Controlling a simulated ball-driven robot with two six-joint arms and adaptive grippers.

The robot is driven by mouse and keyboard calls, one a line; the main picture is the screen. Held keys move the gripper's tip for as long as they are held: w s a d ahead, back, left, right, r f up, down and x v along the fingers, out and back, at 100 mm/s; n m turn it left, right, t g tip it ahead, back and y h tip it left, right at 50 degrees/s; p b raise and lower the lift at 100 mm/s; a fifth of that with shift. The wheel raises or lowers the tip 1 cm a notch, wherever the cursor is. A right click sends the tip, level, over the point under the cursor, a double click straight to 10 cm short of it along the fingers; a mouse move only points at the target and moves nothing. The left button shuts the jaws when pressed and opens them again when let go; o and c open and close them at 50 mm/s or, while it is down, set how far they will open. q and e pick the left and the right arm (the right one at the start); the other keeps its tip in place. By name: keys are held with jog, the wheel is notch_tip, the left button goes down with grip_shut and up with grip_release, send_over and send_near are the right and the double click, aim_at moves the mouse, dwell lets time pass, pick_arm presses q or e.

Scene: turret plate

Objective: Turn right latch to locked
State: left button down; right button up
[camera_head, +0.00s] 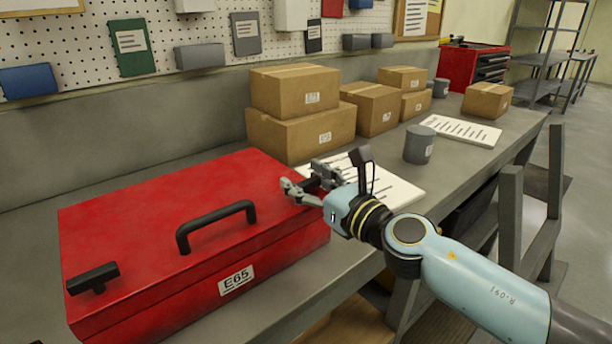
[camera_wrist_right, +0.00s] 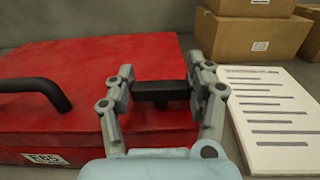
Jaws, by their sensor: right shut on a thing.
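The red toolbox (camera_head: 150,215) lies closed on the bench, with a black handle (camera_head: 215,222) on its lid and an E65 label on its front. The left latch (camera_head: 93,278) is a black bar on the lid's left end. The right latch (camera_wrist_right: 160,92) is a black bar between my right gripper's fingers; in the head view the gripper partly hides it. My right gripper (camera_wrist_right: 160,95) is shut on the right latch at the lid's right end; it also shows in the head view (camera_head: 305,188). My left gripper is not in view.
White printed sheets (camera_head: 400,192) lie right of the toolbox. Cardboard boxes (camera_head: 300,130) stand behind it, and a grey canister (camera_head: 419,145) stands farther right. A perforated tool wall runs along the back. The bench's front edge lies below my right arm.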

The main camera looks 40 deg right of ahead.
jog(key=shift+r, duration=0.15)
jog(key=o, duration=1.2)
jog(key=shift+s, duration=0.15)
jog(key=shift+s, duration=0.65)
jog(key=shift+s+d, duration=0.2)
jog(key=shift+s, duration=2.4)
jog(key=shift+s+d, duration=0.15)
jog(key=shift+s, duration=2.45)
jog(key=shift+r, duration=0.1)
